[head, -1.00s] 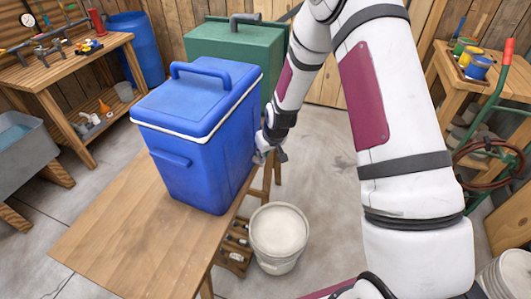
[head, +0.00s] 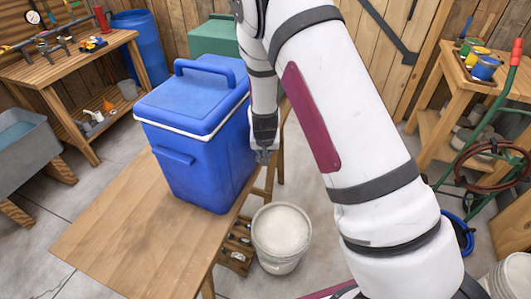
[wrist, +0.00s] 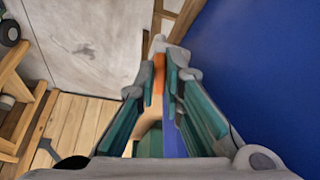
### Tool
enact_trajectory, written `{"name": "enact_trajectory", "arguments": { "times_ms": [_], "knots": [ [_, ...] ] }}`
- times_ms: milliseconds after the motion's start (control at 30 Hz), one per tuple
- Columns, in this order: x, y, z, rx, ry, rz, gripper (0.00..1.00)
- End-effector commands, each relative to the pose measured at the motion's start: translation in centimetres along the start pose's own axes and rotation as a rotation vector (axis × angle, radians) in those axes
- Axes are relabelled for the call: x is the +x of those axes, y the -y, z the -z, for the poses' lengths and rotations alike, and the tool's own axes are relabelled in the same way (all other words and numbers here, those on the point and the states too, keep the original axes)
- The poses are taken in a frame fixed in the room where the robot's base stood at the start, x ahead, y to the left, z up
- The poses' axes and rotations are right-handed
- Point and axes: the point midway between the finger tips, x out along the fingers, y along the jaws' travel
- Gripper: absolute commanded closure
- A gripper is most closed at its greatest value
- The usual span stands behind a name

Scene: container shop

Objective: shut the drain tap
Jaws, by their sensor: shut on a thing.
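The blue cooler (head: 195,165) stands on the wooden table (head: 125,235) with its lid closed. My gripper (head: 263,158) points down close beside the cooler's right side. In the wrist view my gripper (wrist: 162,80) is shut on a narrow orange part (wrist: 158,70), which looks like the drain tap's handle. A pale grey piece (wrist: 159,43) shows just beyond the fingertips. The cooler's blue wall (wrist: 255,70) fills the right of that view. In the head view the tap is hidden or too small to make out, so how far it is turned cannot be told.
A white bucket (head: 281,235) stands on the floor below the table's right edge, in front of my gripper. A green box (head: 214,37) stands behind the cooler. A side table with paint pots (head: 486,68) and a green hand truck (head: 500,90) are at the right.

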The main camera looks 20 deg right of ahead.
Motion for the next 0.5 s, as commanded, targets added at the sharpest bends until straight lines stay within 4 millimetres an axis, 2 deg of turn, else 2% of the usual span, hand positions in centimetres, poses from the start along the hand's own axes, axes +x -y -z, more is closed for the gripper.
{"name": "enact_trajectory", "arguments": {
  "times_ms": [300,333,400,500],
  "knots": [
    [0.03,-0.03,-0.08,0.0,0.002,-0.001,1.0],
    [0.03,-0.03,-0.09,0.0,0.002,-0.001,0.86],
    [0.04,-0.03,-0.09,0.0,0.002,-0.001,0.71],
    [0.03,-0.02,-0.08,0.0,0.002,-0.001,0.71]
  ]
}}
